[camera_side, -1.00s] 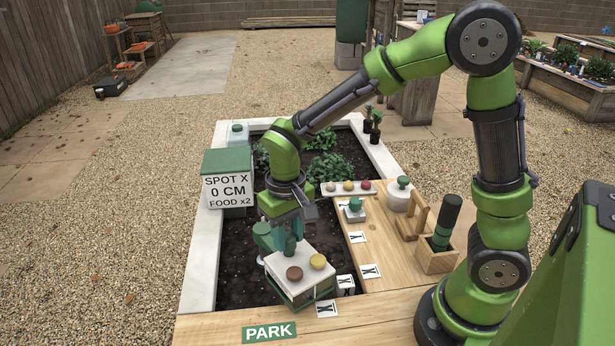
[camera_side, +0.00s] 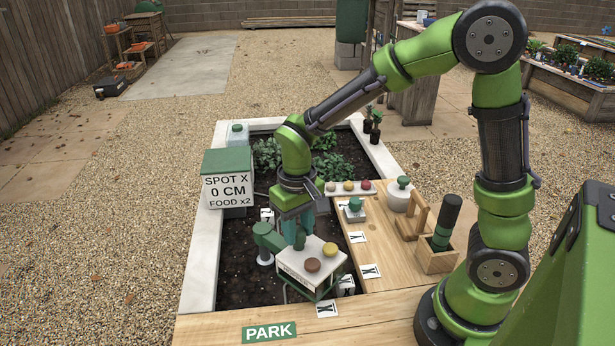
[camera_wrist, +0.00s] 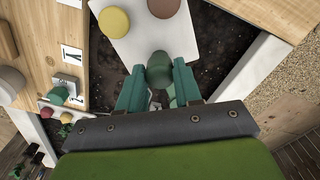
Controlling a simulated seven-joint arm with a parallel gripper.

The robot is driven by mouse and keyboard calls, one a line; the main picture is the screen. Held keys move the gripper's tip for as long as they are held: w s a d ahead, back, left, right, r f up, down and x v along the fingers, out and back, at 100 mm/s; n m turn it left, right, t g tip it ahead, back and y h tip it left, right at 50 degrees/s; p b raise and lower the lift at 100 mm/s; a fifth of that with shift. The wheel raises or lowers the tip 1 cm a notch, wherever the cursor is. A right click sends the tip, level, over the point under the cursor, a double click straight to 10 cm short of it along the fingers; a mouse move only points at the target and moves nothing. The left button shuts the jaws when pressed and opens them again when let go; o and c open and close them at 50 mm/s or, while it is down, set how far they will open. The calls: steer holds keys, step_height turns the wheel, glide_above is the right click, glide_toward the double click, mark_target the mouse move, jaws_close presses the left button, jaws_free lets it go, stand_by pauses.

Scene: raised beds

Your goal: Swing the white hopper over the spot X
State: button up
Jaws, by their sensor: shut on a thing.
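The white hopper (camera_side: 311,262) is a white box with green lower edges, above the soil near the bed's front right. A brown knob (camera_side: 312,265) and a yellow knob (camera_side: 329,249) sit on its top. My gripper (camera_side: 299,238) is shut on the hopper's green handle, also seen in the wrist view (camera_wrist: 159,68). A green pivot post (camera_side: 263,235) stands left of the hopper. I cannot tell which one is the spot.
A sign (camera_side: 228,190) reads "SPOT X 0 CM FOOD x2". Leafy plants grow behind my gripper. A tray of colored knobs (camera_side: 347,188), a white pot (camera_side: 401,197) and a wooden holder (camera_side: 436,258) stand on the deck. A PARK label (camera_side: 269,331) is at front.

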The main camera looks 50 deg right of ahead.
steer(key=o, duration=0.6)
steer(key=shift+c, duration=0.2)
steer(key=shift+r, duration=3.5)
steer(key=shift+w, duration=0.1)
steer(key=s+d+r+m+t+y, duration=0.1)
steer(key=s+d+r+t+y, duration=0.1)
steer(key=s+r+t, duration=0.5)
steer(key=shift+s+r, duration=0.4)
steer(key=shift+s, duration=1.3)
